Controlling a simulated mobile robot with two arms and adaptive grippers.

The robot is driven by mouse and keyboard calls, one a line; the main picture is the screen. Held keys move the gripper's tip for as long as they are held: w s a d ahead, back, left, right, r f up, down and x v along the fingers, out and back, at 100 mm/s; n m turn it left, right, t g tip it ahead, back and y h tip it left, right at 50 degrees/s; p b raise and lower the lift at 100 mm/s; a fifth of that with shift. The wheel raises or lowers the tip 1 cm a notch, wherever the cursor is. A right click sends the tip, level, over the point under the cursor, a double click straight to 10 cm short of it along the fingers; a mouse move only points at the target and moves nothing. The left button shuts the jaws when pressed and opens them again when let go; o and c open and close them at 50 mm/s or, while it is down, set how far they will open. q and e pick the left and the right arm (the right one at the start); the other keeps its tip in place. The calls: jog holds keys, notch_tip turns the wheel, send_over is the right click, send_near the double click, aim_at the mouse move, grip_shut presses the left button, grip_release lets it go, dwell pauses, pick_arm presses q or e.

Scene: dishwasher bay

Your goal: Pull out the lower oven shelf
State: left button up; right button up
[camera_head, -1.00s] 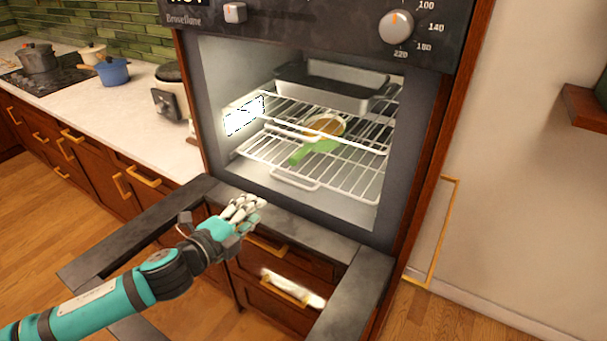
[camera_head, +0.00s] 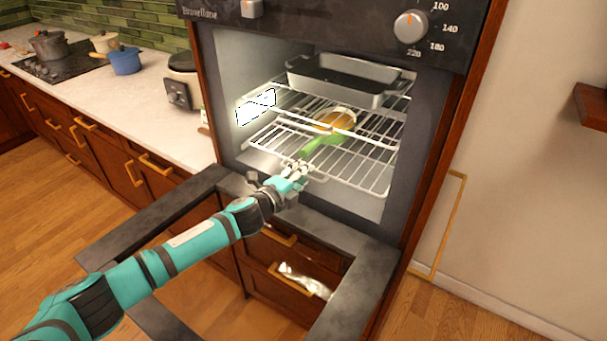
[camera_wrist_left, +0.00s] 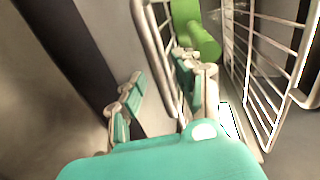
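The lower oven shelf (camera_head: 365,172) is a white wire rack inside the lit oven, with a raised wire loop at its front edge. A pan with a green handle (camera_head: 322,142) and orange contents rests on it, the handle pointing forward. My left gripper (camera_head: 297,172) is at the shelf's front edge, close to the loop and the handle's end. In the left wrist view its fingers (camera_wrist_left: 160,92) are spread apart, with a wire bar (camera_wrist_left: 152,45) reaching between them. I cannot tell whether they touch it. The green handle also shows there (camera_wrist_left: 198,32). My right gripper is out of view.
The upper shelf (camera_head: 375,122) holds a grey roasting tin (camera_head: 345,82) above. The lowered oven door frame (camera_head: 365,285) sticks out below my left arm. A worktop (camera_head: 150,110) with a cooker (camera_head: 182,82) lies left; a wall stands right.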

pick_arm(q)
jog(key=shift+w+d, duration=0.3)
jog(key=shift+w, duration=0.05)
jog(key=shift+f, duration=0.1)
grip_shut()
dwell(0.4)
